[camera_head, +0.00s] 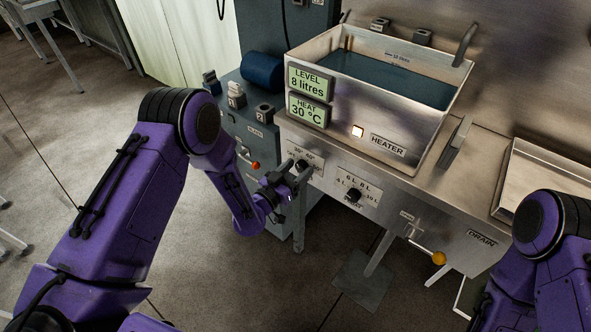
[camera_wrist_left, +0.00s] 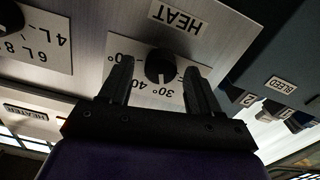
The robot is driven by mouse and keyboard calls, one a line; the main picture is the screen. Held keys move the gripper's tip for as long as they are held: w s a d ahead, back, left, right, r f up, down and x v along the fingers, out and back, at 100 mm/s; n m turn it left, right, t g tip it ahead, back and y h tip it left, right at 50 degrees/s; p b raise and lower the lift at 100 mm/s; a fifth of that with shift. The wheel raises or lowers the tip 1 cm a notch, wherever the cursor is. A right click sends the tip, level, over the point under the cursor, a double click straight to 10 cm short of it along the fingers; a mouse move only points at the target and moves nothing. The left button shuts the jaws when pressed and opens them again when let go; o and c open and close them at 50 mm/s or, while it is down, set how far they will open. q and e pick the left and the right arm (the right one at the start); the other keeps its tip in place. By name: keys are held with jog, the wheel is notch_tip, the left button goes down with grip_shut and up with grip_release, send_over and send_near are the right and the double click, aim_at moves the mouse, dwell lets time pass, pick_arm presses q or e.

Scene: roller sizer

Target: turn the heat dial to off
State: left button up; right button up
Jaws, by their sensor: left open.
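The heat dial (camera_head: 302,166) is a black round knob on the panel at the tank's front left. In the left wrist view the dial (camera_wrist_left: 160,66) has a pale mark toward the 30° and 40° markings, and a HEAT label (camera_wrist_left: 178,19) beside it. My left gripper (camera_head: 290,177) is open in front of the dial. In the wrist view its two fingers stand on either side of the knob; I cannot tell whether they touch it. The heat display (camera_head: 307,110) reads 30 °C. My right arm shows at lower right, its gripper out of frame.
A second dial (camera_head: 352,194) with litre markings sits to the right on the panel. A lever with a yellow knob (camera_head: 438,258) sticks out farther right. The water tank (camera_head: 400,130) stands above, with a lit square button (camera_head: 357,131). A blue roll (camera_head: 262,70) is at left.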

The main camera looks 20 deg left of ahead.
pick_arm(q)
jog(key=c, duration=1.1)
jog(key=shift+o, duration=0.2)
jog(key=shift+n, duration=0.3)
jog(key=n+b, duration=0.1)
jog(key=n, duration=0.3)
jog(key=shift+a+f, duration=0.1)
jog(key=n+b, duration=0.1)
jog(key=n, duration=0.4)
jog(key=shift+n, duration=0.3)
jog(key=o, duration=1.1)
jog(key=shift+c, duration=0.2)
jog(key=shift+s, duration=0.1)
